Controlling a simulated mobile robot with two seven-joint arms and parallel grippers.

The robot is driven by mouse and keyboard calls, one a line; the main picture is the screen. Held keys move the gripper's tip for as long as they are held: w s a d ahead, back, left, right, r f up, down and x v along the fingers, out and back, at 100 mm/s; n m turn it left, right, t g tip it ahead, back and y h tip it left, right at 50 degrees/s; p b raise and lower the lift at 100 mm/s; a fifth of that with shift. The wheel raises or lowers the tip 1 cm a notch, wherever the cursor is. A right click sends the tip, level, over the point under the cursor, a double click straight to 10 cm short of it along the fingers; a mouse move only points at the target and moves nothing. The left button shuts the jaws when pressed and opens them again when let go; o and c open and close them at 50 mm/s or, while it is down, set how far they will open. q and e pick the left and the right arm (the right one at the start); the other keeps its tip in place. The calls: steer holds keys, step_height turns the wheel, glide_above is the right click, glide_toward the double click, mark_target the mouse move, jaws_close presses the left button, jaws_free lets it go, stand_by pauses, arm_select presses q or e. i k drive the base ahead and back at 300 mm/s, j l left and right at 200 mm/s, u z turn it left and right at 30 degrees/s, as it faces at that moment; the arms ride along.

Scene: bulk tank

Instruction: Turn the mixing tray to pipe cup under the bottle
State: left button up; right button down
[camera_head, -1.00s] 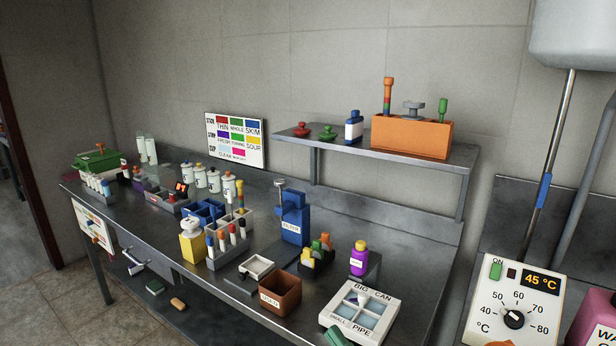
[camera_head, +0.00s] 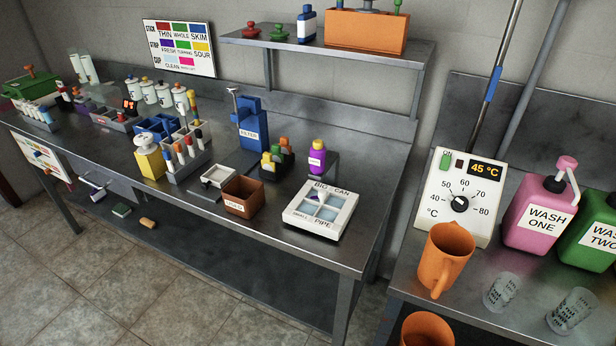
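The mixing tray (camera_head: 302,228) is a white square block with four pale blue cups on the metal bench, near its right end. Its rim reads BIG and CAN on the far side, SMALL and PIPE on the near side. The pipe cup (camera_head: 326,213) seems to be the one nearest the PIPE label; I cannot tell this surely. Neither gripper is in view.
A brown box (camera_head: 243,197) and a small white dish (camera_head: 218,176) stand left of the tray. A blue filter stand (camera_head: 249,124) is behind. Right, across a gap, are a temperature box (camera_head: 462,196), an orange mug (camera_head: 445,258) and wash bottles. The bench front beside the tray is clear.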

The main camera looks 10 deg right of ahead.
mark_target(325, 210)
steer(key=i+j, duration=0.1)
steer(key=j, duration=0.2)
steer(key=i+j, duration=0.15)
steer(key=j, duration=0.15)
steer(key=i+j, duration=0.1)
steer(key=j, duration=0.2)
steer(key=i+j+z, duration=0.1)
steer(key=j, duration=0.2)
